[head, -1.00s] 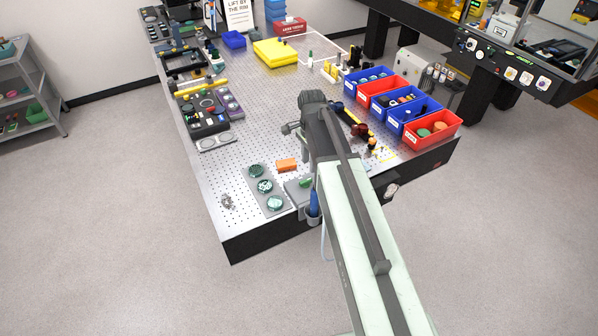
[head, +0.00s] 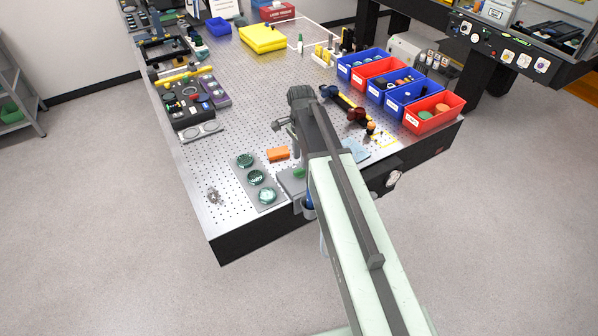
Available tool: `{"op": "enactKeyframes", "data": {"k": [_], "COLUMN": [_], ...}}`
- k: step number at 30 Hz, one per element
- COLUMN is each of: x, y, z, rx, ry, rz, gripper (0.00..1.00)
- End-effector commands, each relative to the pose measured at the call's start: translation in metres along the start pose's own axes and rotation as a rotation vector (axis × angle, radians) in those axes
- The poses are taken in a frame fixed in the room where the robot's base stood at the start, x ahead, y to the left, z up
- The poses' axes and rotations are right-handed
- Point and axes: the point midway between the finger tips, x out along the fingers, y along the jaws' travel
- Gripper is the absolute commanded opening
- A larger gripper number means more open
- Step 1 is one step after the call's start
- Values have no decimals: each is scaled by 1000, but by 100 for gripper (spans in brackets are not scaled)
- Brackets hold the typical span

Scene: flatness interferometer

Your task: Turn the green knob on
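No green knob can be picked out for certain. A black instrument box (head: 191,117) with several small round controls stands at the table's left edge; their colours are too small to tell. A small green piece (head: 299,173) shows on a grey block near the front edge, partly hidden by my arm. My gripper (head: 279,125) is at the far end of my arm, above the middle of the table, right of the instrument box and apart from it. Its fingers are small and partly hidden by the wrist, so their opening cannot be judged.
Three dark green discs lie on a grey plate (head: 240,172), with an orange block (head: 278,153) beside it. Blue and red bins (head: 408,122) line the right side. A yellow case (head: 263,39) lies at the back. The perforated tabletop (head: 245,95) is mostly clear in the middle.

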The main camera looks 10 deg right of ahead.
Motion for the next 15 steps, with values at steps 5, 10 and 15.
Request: {"op": "enactKeyframes", "data": {"k": [5, 10, 15], "x": [42, 51, 48], "y": [0, 0, 0], "z": [1, 1, 2], "rx": [-2, -2, -3], "ry": [0, 0, 0], "rz": [0, 0, 0], "gripper": [36, 36, 36]}}
